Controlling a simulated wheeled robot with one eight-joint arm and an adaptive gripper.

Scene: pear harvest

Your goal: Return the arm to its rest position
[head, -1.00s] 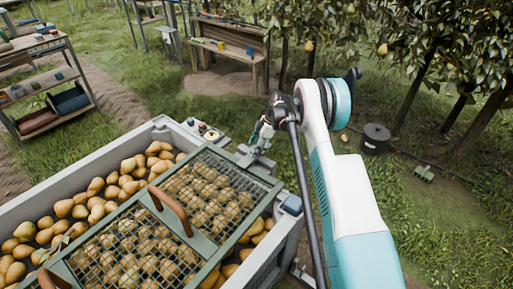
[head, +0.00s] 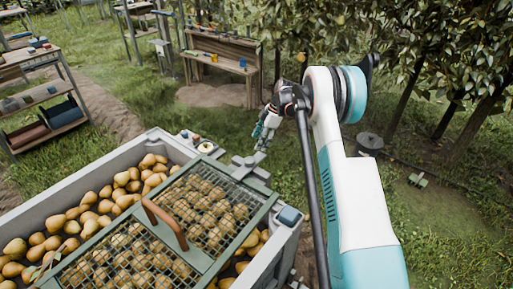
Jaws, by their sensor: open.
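My arm, white and teal, rises from the lower right of the head view and bends over at the top. My gripper (head: 264,133) hangs from the arm's far end, just beyond the far right corner of the pear crate (head: 283,238). It is small in the picture and its fingers are partly hard to make out. I see no fruit in it. It looks apart from the crate's corner fittings, though the gap is hard to judge.
A wooden bench (head: 222,62) stands behind, shelves (head: 45,100) at left. Open grass lies beyond the crate.

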